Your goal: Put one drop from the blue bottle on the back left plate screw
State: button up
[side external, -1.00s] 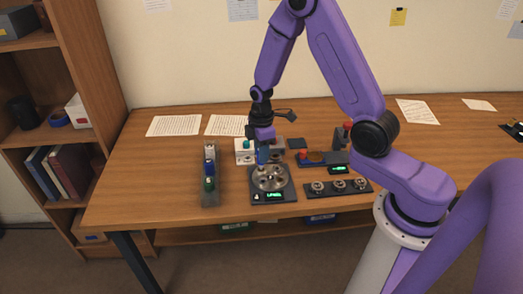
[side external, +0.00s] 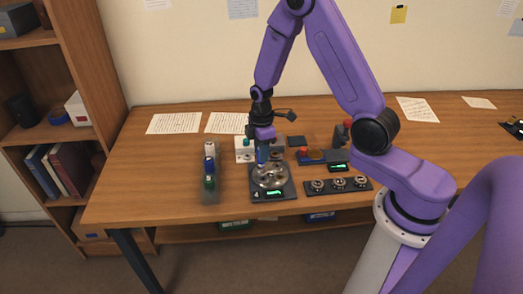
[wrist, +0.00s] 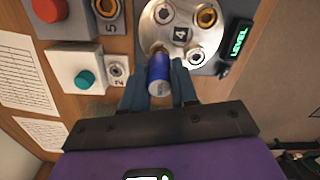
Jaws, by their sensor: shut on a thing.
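My gripper (side external: 262,150) is shut on a blue bottle, which shows in the wrist view (wrist: 159,72) between the two fingers with its pale end towards the camera. The bottle is over the round metal plate (side external: 270,177), its far end at the plate's back left edge. Several screws sit around the plate. The front left screw (wrist: 195,56) and two on the right side show in the wrist view. The back left screw is hidden behind the bottle there. I cannot tell whether the bottle touches it, and no drop shows.
A grey rack (side external: 210,197) with blue and green bottles stands left of the plate. A white box with a teal button (wrist: 85,79) is close behind. A lit level display (wrist: 238,42) is at the plate's front. A tray with several round parts (side external: 338,186) lies right.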

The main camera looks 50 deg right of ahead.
jog(key=shift+r, duration=0.1)
jog(key=shift+r, duration=2.95)
jog(key=shift+s, duration=0.1)
